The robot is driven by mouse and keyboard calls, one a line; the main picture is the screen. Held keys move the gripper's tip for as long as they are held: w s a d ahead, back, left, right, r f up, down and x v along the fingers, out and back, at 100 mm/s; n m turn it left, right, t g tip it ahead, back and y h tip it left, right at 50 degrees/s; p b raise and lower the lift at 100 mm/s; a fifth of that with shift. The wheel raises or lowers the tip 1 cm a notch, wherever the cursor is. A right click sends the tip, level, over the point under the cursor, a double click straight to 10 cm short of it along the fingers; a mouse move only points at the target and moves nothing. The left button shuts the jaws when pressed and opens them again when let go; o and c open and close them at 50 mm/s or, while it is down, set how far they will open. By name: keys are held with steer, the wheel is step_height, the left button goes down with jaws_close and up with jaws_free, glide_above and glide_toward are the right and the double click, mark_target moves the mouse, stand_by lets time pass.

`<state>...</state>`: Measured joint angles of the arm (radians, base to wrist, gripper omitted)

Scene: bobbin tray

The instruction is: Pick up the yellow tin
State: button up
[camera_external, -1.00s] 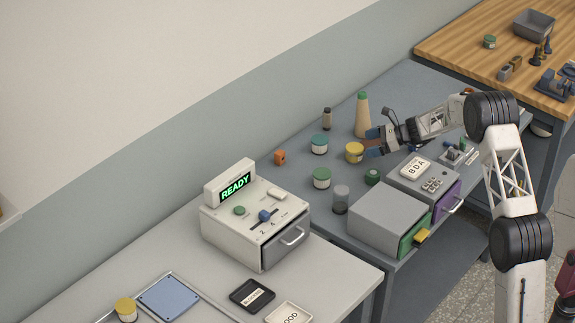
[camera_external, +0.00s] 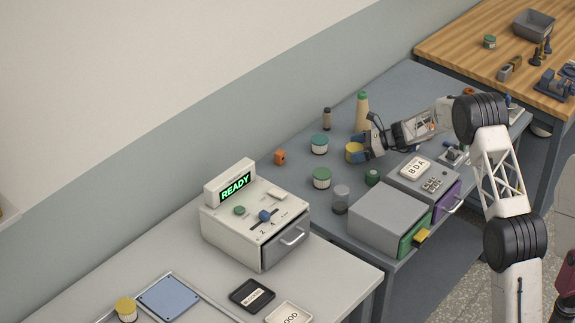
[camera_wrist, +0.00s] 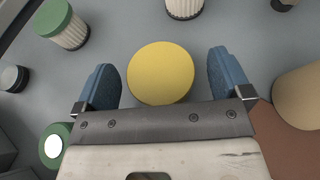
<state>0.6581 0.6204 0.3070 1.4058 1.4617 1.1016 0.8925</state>
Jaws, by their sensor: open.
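The yellow tin (camera_external: 354,152) stands on the grey bench, with a yellow lid and a pale body. In the wrist view its round lid (camera_wrist: 161,73) lies between the two blue fingers, with a small gap on each side. My gripper (camera_external: 360,149) is open, and in the outside view its fingers are at the tin's right side. In the wrist view my gripper (camera_wrist: 163,82) has one finger left and one right of the lid. Another yellow-lidded tin (camera_external: 125,309) stands on the white table at the lower left.
Green-lidded tins (camera_external: 319,144) and (camera_external: 321,178) stand left of and in front of the yellow tin. A tan cone with a green top (camera_external: 362,113) stands behind it.

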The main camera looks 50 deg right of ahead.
mark_target(355, 147)
steer(key=shift+w+a+f, duration=0.15)
steer(key=shift+w+a, duration=0.05)
steer(key=shift+w, duration=0.1)
stand_by(0.4)
steer(key=c, duration=1.1)
steer(key=shift+o, duration=0.2)
steer(key=shift+r, duration=5.05)
